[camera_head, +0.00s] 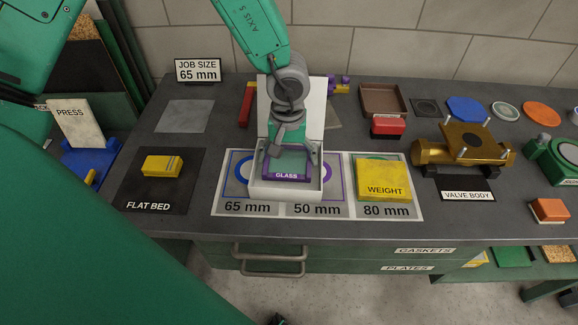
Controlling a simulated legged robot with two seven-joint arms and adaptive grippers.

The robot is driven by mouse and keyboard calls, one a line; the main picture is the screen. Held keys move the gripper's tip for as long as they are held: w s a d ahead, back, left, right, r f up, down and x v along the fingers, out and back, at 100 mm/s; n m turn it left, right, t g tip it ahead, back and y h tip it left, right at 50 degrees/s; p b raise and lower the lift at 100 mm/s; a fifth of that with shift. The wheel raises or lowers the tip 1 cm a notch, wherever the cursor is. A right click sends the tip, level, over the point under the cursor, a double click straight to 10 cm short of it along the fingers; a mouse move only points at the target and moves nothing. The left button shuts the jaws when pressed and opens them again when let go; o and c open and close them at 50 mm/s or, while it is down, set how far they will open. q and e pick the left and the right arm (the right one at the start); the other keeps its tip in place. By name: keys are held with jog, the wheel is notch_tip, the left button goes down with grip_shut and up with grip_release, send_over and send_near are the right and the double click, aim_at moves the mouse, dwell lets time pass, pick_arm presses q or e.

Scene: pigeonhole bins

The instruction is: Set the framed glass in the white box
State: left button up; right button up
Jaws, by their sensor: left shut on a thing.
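The framed glass (287,164), a greenish pane in a purple frame marked GLASS, is within the outline of the white box (285,192). I cannot tell whether it rests on the box floor. The white box is open, with a tall back panel (316,103), and stands on the size card over the 65 mm and 50 mm fields. My left gripper (291,150) reaches down from above and is shut on the framed glass. The fingers partly cover the pane and the box interior. My right gripper is not in view.
A yellow WEIGHT block (383,178) is on the 80 mm field, close right of the box. A yellow block (161,166) lies on the FLAT BED mat (150,193). A brass valve body (463,147) and a brown tray (384,99) stand right. A JOB SIZE 65 mm sign (198,71) stands behind.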

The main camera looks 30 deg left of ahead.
aim_at(288, 161)
pick_arm(q)
notch_tip(288, 161, down, 3)
jog(key=shift+s+d+f, duration=0.1)
jog(key=shift+f, duration=0.15)
jog(key=o, duration=1)
jog(key=shift+r, duration=0.4)
notch_tip(288, 161, up, 11)
jog(key=shift+r+p, duration=0.2)
jog(key=shift+p, duration=0.45)
